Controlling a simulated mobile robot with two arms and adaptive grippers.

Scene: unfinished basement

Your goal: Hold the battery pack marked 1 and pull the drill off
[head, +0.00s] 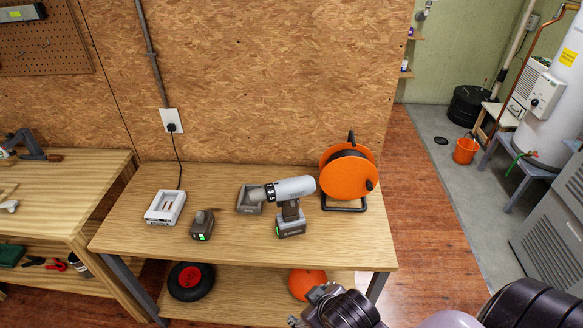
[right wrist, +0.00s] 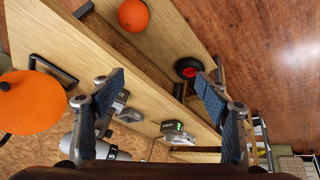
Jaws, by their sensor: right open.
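The grey drill (head: 288,188) stands upright on the workbench (head: 330,240), its nose pointing left. A dark grey battery pack (head: 291,227) is fitted under its handle; I cannot read a number on it. A second battery pack (head: 202,229) with a green light stands apart to the left; it also shows in the right wrist view (right wrist: 174,128). My right gripper (head: 312,302) is in front of the bench, open and empty, clear of both packs. In the right wrist view its fingers (right wrist: 161,88) are spread and partly cover the drill (right wrist: 72,143). My left gripper is not in view.
A white charger (head: 164,208) is wired to the wall outlet (head: 171,121) at the bench's left. The bench's front right is clear.

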